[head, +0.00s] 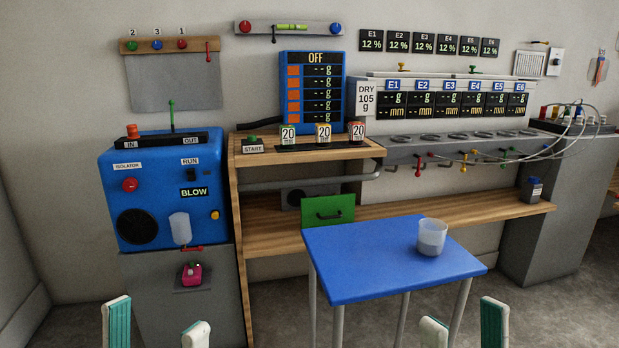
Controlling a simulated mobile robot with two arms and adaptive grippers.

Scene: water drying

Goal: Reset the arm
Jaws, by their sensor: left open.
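My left gripper (157,328) shows at the bottom left as two separate pale fingertips with green pads, open with nothing seen between them. My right gripper (464,327) shows at the bottom right in the same way, its fingertips apart and nothing seen between them. Both stand in front of the furniture, low in the head view, touching nothing that I can see. The rest of both arms is outside the view.
A blue table (370,265) stands ahead between the grippers, with a beaker (432,238) of greyish liquid near its right side. A blue machine (160,195) on a grey cabinet is at left. A wooden bench (460,213) runs behind.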

